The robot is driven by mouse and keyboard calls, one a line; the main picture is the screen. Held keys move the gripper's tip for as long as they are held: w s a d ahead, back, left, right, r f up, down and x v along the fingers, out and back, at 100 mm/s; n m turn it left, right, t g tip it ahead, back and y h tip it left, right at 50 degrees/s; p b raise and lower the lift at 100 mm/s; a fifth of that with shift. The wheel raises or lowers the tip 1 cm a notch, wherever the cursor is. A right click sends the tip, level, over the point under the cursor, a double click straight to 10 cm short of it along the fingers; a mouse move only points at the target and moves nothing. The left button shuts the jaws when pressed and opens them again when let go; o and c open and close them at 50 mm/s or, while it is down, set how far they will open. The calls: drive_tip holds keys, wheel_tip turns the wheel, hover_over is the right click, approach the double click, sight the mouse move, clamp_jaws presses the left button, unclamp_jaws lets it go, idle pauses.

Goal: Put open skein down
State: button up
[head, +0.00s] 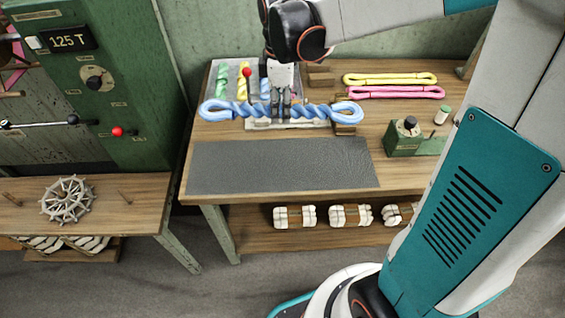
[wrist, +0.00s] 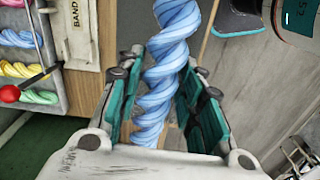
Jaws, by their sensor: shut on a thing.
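A light blue twisted skein (head: 240,110) with a loop at each end spans left to right above the back part of the wooden table (head: 400,177) in the head view. My gripper (head: 281,112) points down and is shut around the middle of the skein. In the wrist view the blue skein (wrist: 172,45) runs between the two teal-padded fingers of my gripper (wrist: 160,115). A yellow open skein (head: 390,79) and a pink open skein (head: 395,92) lie side by side at the table's back right. Part of the skein's middle is hidden by the fingers.
A dark grey mat (head: 280,166) lies bare at the table's front. A rack with coloured twists and a red-knobbed lever (head: 247,73) stands behind the skein. A green box with a black knob (head: 408,132) and a small capped jar (head: 442,115) stand at right.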

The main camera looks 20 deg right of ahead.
sight(282, 164)
drive_tip(key=shift+s+r+n, duration=0.1)
drive_tip(key=shift+r+n, duration=0.1)
drive_tip(key=shift+n, duration=0.2)
drive_tip(key=shift+f, duration=0.25)
wheel_tip(282, 164, down, 19)
drive_tip(key=b, duration=0.7)
drive_tip(key=shift+f, duration=0.2)
drive_tip(key=shift+f+b, duration=0.2)
drive_tip(key=shift+b, duration=0.1)
drive_tip(key=o, duration=1.2)
drive_tip(key=shift+r, duration=0.1)
